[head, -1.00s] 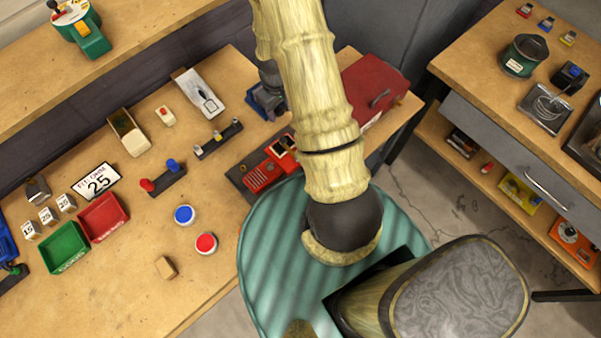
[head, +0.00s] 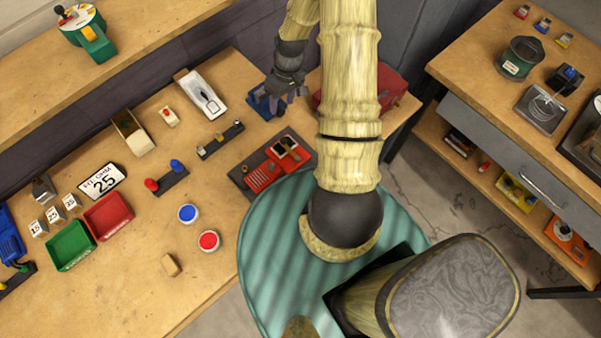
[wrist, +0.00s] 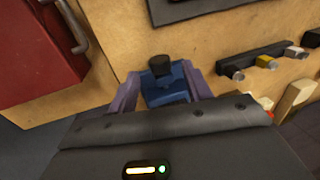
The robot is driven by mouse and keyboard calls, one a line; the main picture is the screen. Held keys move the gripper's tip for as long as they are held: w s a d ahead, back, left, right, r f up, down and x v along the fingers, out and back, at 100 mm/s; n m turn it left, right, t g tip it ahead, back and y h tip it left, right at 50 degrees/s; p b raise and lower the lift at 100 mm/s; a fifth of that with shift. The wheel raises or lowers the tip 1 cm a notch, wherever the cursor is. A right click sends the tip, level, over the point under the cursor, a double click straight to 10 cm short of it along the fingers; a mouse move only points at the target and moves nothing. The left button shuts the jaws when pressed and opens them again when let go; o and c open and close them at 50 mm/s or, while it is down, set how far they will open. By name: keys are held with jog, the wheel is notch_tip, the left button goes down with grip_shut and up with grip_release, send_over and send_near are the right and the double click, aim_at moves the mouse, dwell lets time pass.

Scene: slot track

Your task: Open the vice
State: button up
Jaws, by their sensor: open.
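A blue vice (head: 260,103) stands at the back right of the workbench, partly hidden by my gripper (head: 287,96) in the head view. In the wrist view the vice (wrist: 168,98) shows between the two purple fingers of my gripper (wrist: 160,82), with a black knob (wrist: 160,64) at its top. The fingers are apart, one on each side of the vice. I cannot tell whether they touch it. The lower part of the vice is hidden behind my wrist housing.
A red toolbox (head: 390,88) stands right of the vice; it also shows at left in the wrist view (wrist: 35,60). A red device (head: 272,165) on a dark mat lies in front.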

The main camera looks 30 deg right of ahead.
jog(key=b+v, duration=0.2)
jog(key=v, duration=1.2)
jog(key=s+a+f+m+t+h+b, duration=0.2)
jog(key=s+a+f+t+b, duration=0.1)
jog(key=s+a+b, duration=0.6)
jog(key=s+a, duration=0.3)
jog(key=a, duration=0.1)
jog(key=shift+s, duration=0.3)
